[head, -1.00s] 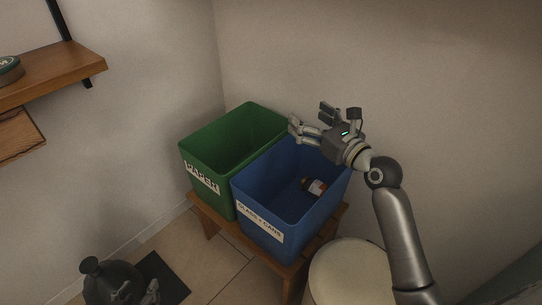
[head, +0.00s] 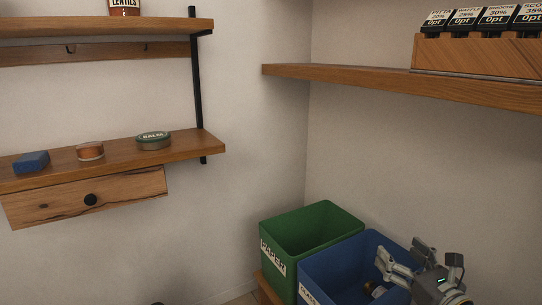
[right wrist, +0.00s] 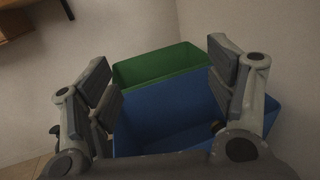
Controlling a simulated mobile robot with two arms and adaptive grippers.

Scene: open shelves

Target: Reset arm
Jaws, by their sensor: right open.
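My right gripper (head: 402,258) is open and empty at the lower right of the head view. It is over the blue bin (head: 330,262), and its fingers hide part of the bin's right side. In the right wrist view, its two fingers (right wrist: 160,82) stand wide apart with nothing between them, and the blue bin (right wrist: 170,108) and green bin (right wrist: 155,66) lie beyond. A small brown item (head: 370,288) with a pale part lies inside the blue bin, partly hidden. My left gripper is not in view.
The green bin (head: 275,240) marked PAPER stands beside the blue one. A wooden shelf (head: 500,93) carries a labelled wooden box (head: 480,55) above right. The left shelf (head: 115,155) holds a green tin (head: 153,141), a copper-coloured tin (head: 90,151) and a blue block (head: 31,162).

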